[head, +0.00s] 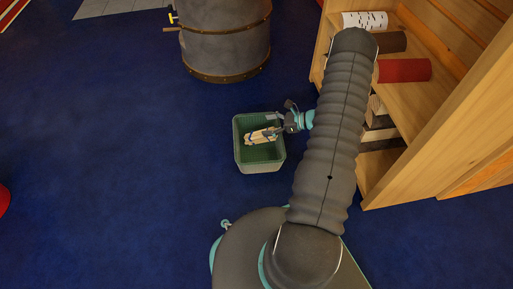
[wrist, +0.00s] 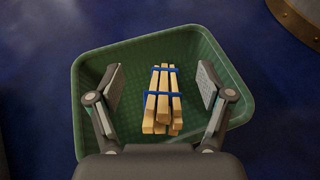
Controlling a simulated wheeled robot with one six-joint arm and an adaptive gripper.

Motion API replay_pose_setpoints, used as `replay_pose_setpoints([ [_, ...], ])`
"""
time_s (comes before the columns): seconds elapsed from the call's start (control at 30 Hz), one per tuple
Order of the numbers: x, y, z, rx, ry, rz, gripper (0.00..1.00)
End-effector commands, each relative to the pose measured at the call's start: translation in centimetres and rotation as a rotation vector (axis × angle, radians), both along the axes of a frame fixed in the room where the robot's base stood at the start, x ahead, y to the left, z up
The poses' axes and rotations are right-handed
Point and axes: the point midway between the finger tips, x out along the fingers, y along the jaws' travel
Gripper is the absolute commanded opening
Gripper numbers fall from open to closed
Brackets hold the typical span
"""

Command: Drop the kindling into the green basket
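The green basket (head: 259,162) stands on the blue floor, left of my arm in the head view; in the wrist view its rim (wrist: 150,42) surrounds the scene. The kindling (wrist: 162,100) is a bundle of pale sticks tied with blue bands. It lies inside the basket and also shows there in the head view (head: 262,136). My gripper (wrist: 160,78) is over the basket with its two fingers spread, one on each side of the bundle. A gap shows between each finger and the sticks. In the head view my gripper (head: 283,127) reaches over the basket's right side.
A wooden shelf (head: 435,140) with logs and a red roll (head: 404,70) stands to the right, close to my arm. A large grey metal barrel (head: 226,40) stands behind the basket. The blue floor left of the basket is clear.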

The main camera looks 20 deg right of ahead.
Motion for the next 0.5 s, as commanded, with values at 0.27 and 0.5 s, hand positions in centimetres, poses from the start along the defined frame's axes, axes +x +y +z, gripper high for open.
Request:
replay_pose_setpoints([
  [0.27, -0.1, -0.1, 0.0, 0.0, 0.0, 0.0, 0.81],
  [0.5, -1.5, -2.2, 1.1, -0.001, -0.001, -0.004, 0.81],
])
